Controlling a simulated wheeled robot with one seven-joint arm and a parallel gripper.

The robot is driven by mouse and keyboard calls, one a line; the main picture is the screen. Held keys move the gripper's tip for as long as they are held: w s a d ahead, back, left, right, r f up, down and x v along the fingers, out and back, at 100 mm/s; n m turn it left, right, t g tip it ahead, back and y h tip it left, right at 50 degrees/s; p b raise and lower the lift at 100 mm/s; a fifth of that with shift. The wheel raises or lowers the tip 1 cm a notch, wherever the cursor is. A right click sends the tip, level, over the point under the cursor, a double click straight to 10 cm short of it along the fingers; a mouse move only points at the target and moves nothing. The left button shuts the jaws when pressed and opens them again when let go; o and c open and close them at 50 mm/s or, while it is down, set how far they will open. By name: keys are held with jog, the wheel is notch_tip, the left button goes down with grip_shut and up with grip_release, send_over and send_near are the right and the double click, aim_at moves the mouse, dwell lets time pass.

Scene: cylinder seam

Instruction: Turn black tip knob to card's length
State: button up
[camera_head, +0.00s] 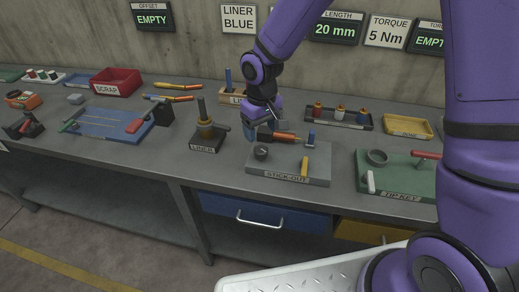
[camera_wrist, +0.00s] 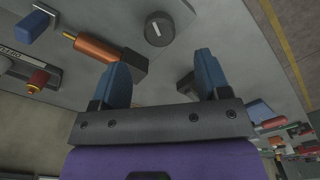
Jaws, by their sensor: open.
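The black tip knob (camera_head: 261,152) sits on the left part of the grey STICK-OUT block (camera_head: 288,178). In the wrist view the round knob (camera_wrist: 158,28) shows a white pointer mark, running roughly up and down the picture. My gripper (camera_head: 254,130) is just above and behind the knob in the head view. In the wrist view my gripper (camera_wrist: 161,62) is open, its two blue fingers apart with nothing between them; the knob lies beyond the fingertips, not touched. The LENGTH card (camera_head: 335,28) on the wall reads 20 mm.
An orange torch piece (camera_head: 284,137) lies in a dark holder close beside the knob. A blue post (camera_head: 310,140) and a yellow bar (camera_head: 305,166) stand on the block's right.

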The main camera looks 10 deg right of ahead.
aim_at(262, 148)
notch_tip(262, 148, down, 8)
jog(key=shift+f, duration=0.1)
jog(key=shift+c, duration=0.4)
jog(key=c, duration=0.8)
jog(key=shift+c, duration=0.2)
jog(key=shift+n, duration=0.4)
jog(key=n, duration=0.5)
jog(key=shift+d, duration=0.15)
jog(key=n, duration=0.6)
jog(key=shift+w, duration=0.15)
